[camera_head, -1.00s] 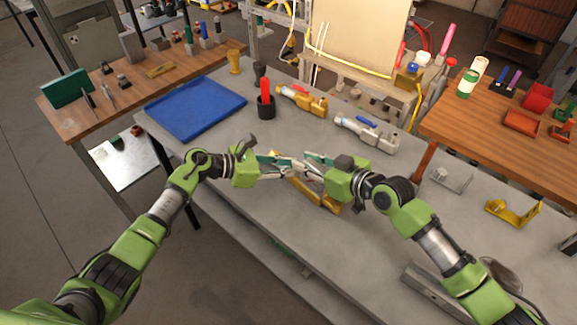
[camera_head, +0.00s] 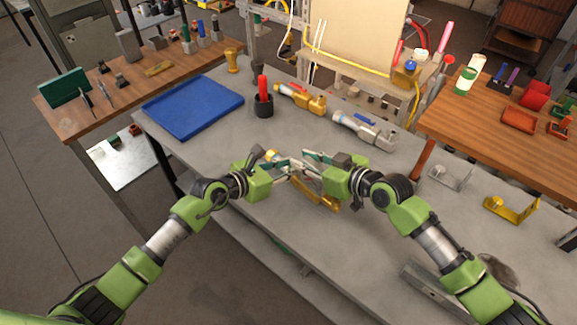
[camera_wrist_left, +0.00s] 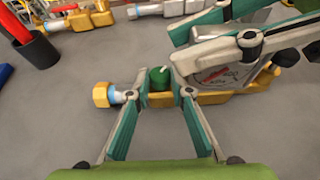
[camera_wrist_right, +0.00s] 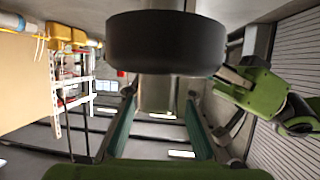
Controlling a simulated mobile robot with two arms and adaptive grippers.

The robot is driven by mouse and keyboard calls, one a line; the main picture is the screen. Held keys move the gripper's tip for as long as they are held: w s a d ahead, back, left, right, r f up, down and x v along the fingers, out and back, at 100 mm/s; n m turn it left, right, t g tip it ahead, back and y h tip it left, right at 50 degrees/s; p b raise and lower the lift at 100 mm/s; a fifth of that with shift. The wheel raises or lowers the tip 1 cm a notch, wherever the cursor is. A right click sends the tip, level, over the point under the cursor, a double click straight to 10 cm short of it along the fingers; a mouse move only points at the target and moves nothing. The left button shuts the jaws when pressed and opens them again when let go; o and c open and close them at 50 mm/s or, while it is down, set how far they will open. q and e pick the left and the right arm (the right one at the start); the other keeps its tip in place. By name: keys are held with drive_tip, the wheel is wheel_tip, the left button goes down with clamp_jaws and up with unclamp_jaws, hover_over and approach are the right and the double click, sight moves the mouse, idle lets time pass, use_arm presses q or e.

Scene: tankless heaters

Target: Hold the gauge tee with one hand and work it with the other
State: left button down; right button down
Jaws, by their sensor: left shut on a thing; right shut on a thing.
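The gauge tee shows in the head view as a brass end (camera_head: 270,155) beside the left fingers; its middle is hidden by both hands. In the left wrist view its brass hex end (camera_wrist_left: 102,95) with a blue ring lies left of the fingertips. My left gripper (camera_head: 289,172) is shut around a green knob (camera_wrist_left: 160,79). My right gripper (camera_head: 308,168) meets it from the right, shut on the tee's grey part (camera_wrist_right: 158,93). A black round piece (camera_wrist_right: 152,42), probably the gauge, fills the top of the right wrist view.
Another yellow bracket (camera_head: 512,209) stands at right. The grey tabletop in front of the hands is clear.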

use_arm(q)
drive_tip(key=shift+a+f, duration=0.1)
drive_tip(key=shift+f, duration=0.1)
drive_tip(key=c, duration=2.1)
unclamp_jaws()
drive_tip(key=shift+r, duration=0.1)
